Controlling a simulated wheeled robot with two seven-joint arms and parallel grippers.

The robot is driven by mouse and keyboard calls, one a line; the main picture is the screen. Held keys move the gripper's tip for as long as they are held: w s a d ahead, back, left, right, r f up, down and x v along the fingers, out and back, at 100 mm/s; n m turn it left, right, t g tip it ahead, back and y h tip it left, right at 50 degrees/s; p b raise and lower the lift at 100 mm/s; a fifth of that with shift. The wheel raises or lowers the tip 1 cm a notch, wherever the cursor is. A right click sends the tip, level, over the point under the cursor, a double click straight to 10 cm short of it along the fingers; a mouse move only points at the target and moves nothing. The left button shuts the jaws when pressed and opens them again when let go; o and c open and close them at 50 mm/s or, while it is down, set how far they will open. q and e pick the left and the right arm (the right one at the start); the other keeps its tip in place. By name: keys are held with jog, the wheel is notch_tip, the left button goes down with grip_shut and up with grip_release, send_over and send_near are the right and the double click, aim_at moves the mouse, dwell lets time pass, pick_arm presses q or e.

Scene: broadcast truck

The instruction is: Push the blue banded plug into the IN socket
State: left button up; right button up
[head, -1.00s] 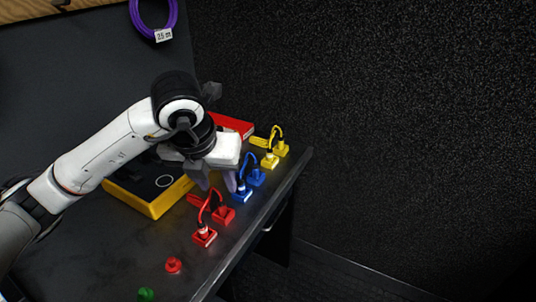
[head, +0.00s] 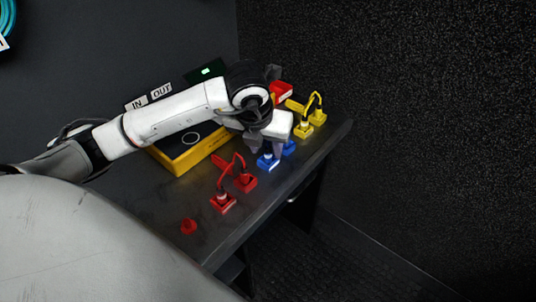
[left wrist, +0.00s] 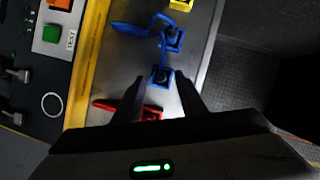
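A blue plug (head: 267,162) stands in a blue block near the bench's front edge; a pale mark shows on it in the head view. It also shows in the left wrist view (left wrist: 160,76). A blue cord (left wrist: 142,29) joins it to a second blue block (left wrist: 174,39). My left gripper (head: 266,149) is over the blue plug, pointing down. In the left wrist view its fingers (left wrist: 160,88) are apart, with the plug just beyond and between their tips; no contact is clear. The IN label (head: 137,102) stands behind the yellow-edged box; its socket is hidden. My right gripper is out of view.
The yellow-edged box (head: 176,163) lies behind the gripper, with a green button (left wrist: 51,33) and dark connectors at its side. Red corded plugs (head: 224,200) stand nearer and yellow ones (head: 306,126) farther along. The OUT label (head: 161,90) is beside IN.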

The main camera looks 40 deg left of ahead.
pick_arm(q)
jog(key=shift+x, duration=0.75)
jog(key=shift+w, duration=0.1)
grip_shut()
